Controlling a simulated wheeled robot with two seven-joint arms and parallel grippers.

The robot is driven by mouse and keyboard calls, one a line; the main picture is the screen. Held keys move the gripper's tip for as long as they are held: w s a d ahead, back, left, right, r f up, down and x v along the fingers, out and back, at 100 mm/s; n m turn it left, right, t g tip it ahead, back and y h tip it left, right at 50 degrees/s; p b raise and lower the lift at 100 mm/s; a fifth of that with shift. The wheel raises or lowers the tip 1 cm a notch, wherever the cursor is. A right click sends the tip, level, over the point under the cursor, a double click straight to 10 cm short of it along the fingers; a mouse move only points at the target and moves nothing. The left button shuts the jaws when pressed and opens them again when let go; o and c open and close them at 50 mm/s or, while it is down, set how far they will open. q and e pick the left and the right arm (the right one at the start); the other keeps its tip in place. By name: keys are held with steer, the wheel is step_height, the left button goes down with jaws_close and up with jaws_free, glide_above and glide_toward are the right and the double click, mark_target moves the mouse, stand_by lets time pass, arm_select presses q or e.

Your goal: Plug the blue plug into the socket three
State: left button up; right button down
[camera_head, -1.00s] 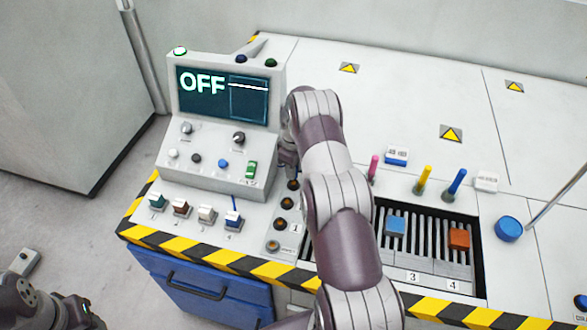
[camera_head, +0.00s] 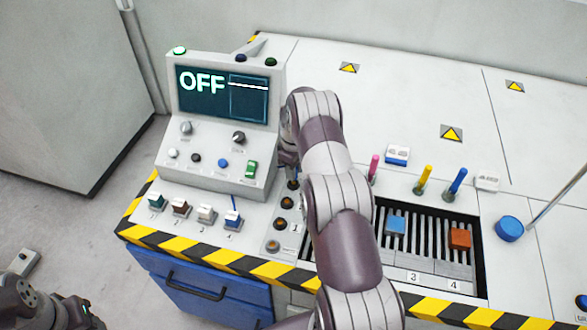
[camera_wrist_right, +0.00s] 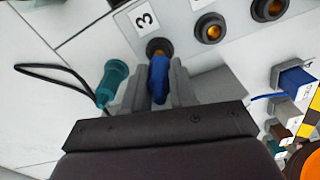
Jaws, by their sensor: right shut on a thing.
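My right gripper (camera_wrist_right: 155,92) is shut on the blue plug (camera_wrist_right: 159,74) in the right wrist view. The plug's front end is at the round socket (camera_wrist_right: 157,47) beside the label 3 (camera_wrist_right: 144,20). The socket is partly covered, and I cannot tell how deep the plug sits. In the head view my right arm hides most of the gripper and plug, near the row of sockets (camera_head: 287,203) beside the console. Part of my left arm's end (camera_head: 75,312) shows at the lower left; its jaw opening cannot be made out.
A teal plug (camera_wrist_right: 112,80) with a black cable lies close to the gripper in the right wrist view. Other sockets (camera_wrist_right: 210,28) continue to the right. The console (camera_head: 215,165) reads OFF, with several coloured switches (camera_head: 205,214) in front. The back of the tabletop (camera_head: 400,105) is mostly clear.

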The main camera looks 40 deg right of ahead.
steer(key=shift+f+b, duration=0.7)
steer(key=shift+f, duration=0.3)
steer(key=c, duration=0.8)
jaws_free()
step_height(320, 180, up, 10)
steer(key=shift+r+b, duration=0.1)
steer(key=shift+b, duration=0.75)
step_height(320, 180, up, 3)
steer(key=shift+f+p, duration=0.2)
steer(key=shift+p, duration=0.95)
